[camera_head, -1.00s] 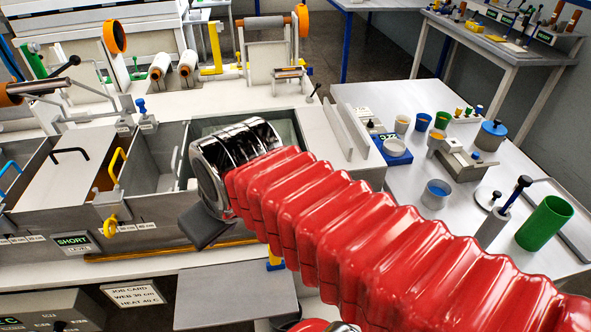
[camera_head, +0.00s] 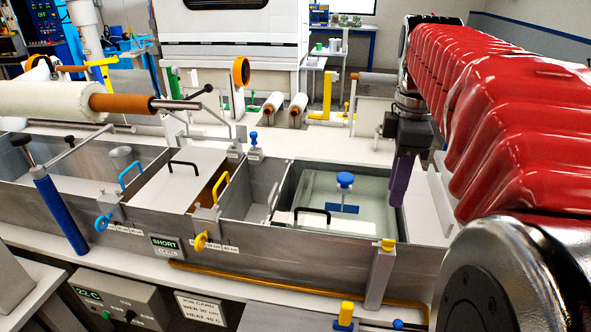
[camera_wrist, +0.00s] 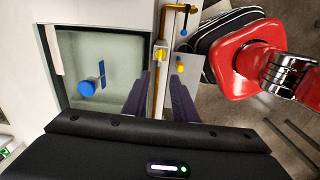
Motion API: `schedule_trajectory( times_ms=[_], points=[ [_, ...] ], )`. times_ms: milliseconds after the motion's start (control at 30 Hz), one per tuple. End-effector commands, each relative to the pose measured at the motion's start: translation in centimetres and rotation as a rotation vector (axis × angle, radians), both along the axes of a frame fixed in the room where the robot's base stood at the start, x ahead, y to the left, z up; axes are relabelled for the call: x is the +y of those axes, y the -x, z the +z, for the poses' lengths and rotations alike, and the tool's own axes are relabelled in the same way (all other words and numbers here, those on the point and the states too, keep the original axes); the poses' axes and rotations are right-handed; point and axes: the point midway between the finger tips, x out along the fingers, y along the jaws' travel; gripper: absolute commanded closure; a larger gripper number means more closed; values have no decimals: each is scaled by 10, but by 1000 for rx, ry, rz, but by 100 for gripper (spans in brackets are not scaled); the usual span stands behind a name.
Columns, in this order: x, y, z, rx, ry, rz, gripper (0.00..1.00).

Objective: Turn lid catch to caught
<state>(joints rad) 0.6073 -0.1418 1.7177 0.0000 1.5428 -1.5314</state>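My gripper (camera_head: 398,190) hangs over the right end of the bath, its purple fingers pointing down. In the wrist view my gripper (camera_wrist: 158,100) is open and empty, its fingers spread either side of the bath's front wall. No part is clearly labelled as the lid catch. A blue knob with a blue bar (camera_head: 345,184) is over the right-hand tank; it also shows left of my fingers in the wrist view (camera_wrist: 86,88). A yellow-topped piece (camera_head: 388,244) sits on the front wall; in the wrist view it is ahead of my fingers (camera_wrist: 160,54).
A pale lid (camera_head: 180,185) with a black handle covers a middle compartment. A yellow-topped post (camera_head: 346,312) stands in front.

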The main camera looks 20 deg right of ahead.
Motion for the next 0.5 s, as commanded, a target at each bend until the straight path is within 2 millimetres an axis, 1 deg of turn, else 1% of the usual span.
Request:
schedule_trajectory(
  times_ms=[33,133,500],
  points=[
    [-7,1,2,10,-5,18,75],
    [-12,2,4,19,-12,43,75],
    [-12,2,3,20,-14,49,75]
  ],
)
